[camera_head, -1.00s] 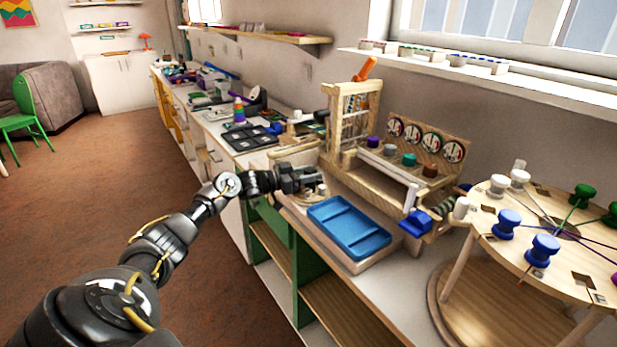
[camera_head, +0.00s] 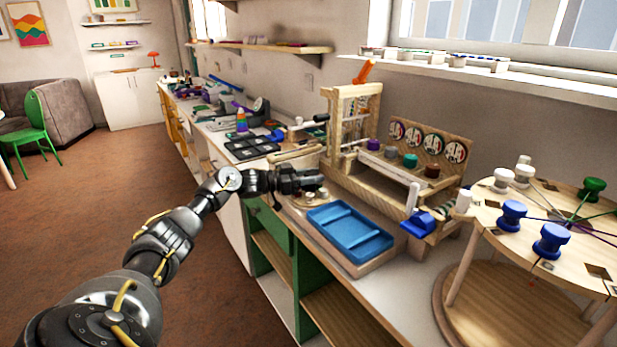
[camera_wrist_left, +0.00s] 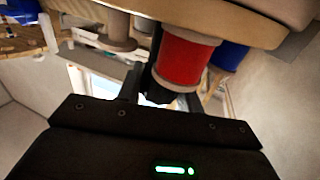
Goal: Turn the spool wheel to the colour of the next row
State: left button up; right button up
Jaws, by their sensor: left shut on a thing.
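My right gripper is out of view.
Behind stands a wooden bead loom frame (camera_head: 340,130) with a dial panel (camera_head: 428,143). A large round wooden stand (camera_head: 535,205) with blue, white and green spools is at the right. Black trays (camera_head: 250,147) lie behind the arm.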

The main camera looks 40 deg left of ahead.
pick_arm(q)
jog(key=o, duration=1)
jog(key=shift+a+f, duration=0.2)
jog(key=shift+d, duration=0.1)
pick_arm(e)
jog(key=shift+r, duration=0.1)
pick_arm(q)
jog(key=shift+s, duration=0.1)
jog(key=shift+s+a, duration=0.2)
jog(key=shift+a, duration=0.05)
jog(key=v, duration=1)
jog(key=shift+b, duration=0.4)
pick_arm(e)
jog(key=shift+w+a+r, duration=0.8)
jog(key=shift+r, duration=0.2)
pick_arm(q)
jog(key=shift+r, duration=0.1)
